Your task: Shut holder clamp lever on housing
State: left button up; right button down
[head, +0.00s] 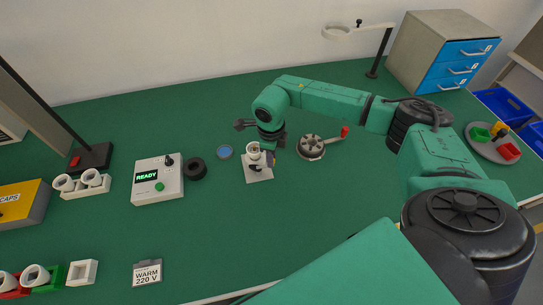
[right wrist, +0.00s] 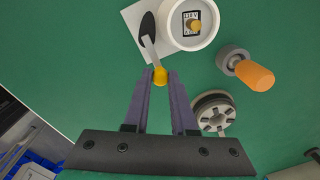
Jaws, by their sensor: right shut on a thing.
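The holder is a white square plate (head: 259,174) on the green mat, with a white round housing (head: 253,151) standing on it. In the right wrist view the housing (right wrist: 192,12) is a white ring with a label and a yellow piece inside. A grey lever (right wrist: 149,45) with a yellow knob (right wrist: 160,76) stands beside the housing. My right gripper (right wrist: 161,82) is shut on the yellow knob, its fingertips at the knob's sides. In the head view my right gripper (head: 266,152) partly covers the holder. My left gripper is not in view.
A round slotted device (head: 310,147) with a red-tipped arm stands right of the holder. A black ring (head: 195,168), a blue disc (head: 225,152) and a tester box reading READY (head: 158,180) are to the left. The mat in front of the holder is clear.

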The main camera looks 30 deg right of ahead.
jog(key=m, duration=0.2)
jog(key=s+m+b, duration=0.1)
jog(key=m, duration=0.1)
jog(key=a+m+b, duration=0.1)
jog(key=shift+s+m, duration=0.35)
jog(key=shift+m, duration=0.05)
jog(key=m, duration=0.1)
jog(key=a+m+b, duration=0.1)
jog(key=m, duration=0.1)
jog(key=shift+s, duration=0.35)
jog(key=shift+s+a+r+m+b, duration=0.1)
jog(key=shift+a+m+b, duration=0.2)
jog(key=shift+m, duration=0.45)
jog(key=shift+s+a+m+b, duration=0.1)
jog(key=shift+a+m+b, duration=0.15)
jog(key=shift+m, duration=0.5)
jog(key=shift+g, duration=0.3)
jog(key=c, duration=0.7)
grip_release()
jog(key=shift+c, duration=0.2)
